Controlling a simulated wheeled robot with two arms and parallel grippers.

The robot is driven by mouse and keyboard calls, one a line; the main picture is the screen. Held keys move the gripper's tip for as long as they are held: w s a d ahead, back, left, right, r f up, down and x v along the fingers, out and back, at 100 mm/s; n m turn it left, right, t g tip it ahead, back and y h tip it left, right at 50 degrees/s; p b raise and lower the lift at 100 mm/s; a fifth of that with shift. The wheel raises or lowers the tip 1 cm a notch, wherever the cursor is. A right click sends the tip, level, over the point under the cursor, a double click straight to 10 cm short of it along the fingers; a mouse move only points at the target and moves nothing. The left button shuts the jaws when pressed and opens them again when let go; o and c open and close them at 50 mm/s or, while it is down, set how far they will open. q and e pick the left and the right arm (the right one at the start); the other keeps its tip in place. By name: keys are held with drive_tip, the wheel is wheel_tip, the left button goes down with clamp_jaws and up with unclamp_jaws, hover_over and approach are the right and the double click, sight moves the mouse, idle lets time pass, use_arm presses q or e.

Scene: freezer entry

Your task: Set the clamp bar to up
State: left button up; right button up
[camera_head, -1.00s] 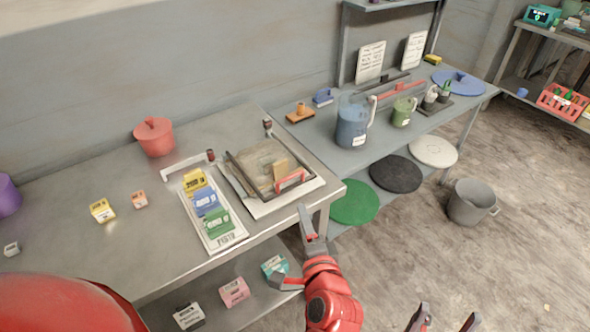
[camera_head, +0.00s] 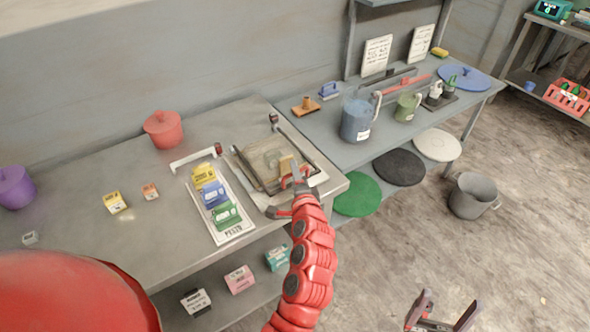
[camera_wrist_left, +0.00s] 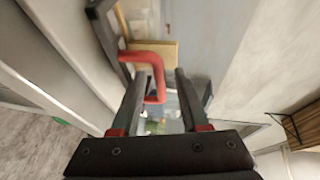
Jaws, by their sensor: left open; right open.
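The clamp bar is a dark frame (camera_head: 243,172) lying low around a worn brown board (camera_head: 263,160) on a pale base plate, at the right end of the metal table. Its red handle shows in the left wrist view (camera_wrist_left: 142,58). In the head view my left gripper largely covers the handle. My left gripper (camera_head: 285,193) is open at the front of the frame. In the left wrist view its fingertips (camera_wrist_left: 160,78) are on either side of the handle's bent end; I cannot tell if they touch. My right gripper (camera_head: 441,312) is open and empty over the floor at bottom right.
A white tray (camera_head: 236,231) with yellow, blue and green boxes lies left of the clamp. A white bar (camera_head: 190,160) stands behind it. A red pot (camera_head: 163,129) is further back. The blue-grey bench right of it holds a blue jug (camera_head: 356,120) and a green jug (camera_head: 406,107).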

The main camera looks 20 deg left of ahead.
use_arm(q)
drive_tip(key=shift+w+a, duration=0.15)
drive_tip(key=shift+w, duration=0.15)
clamp_jaws()
idle(1.3)
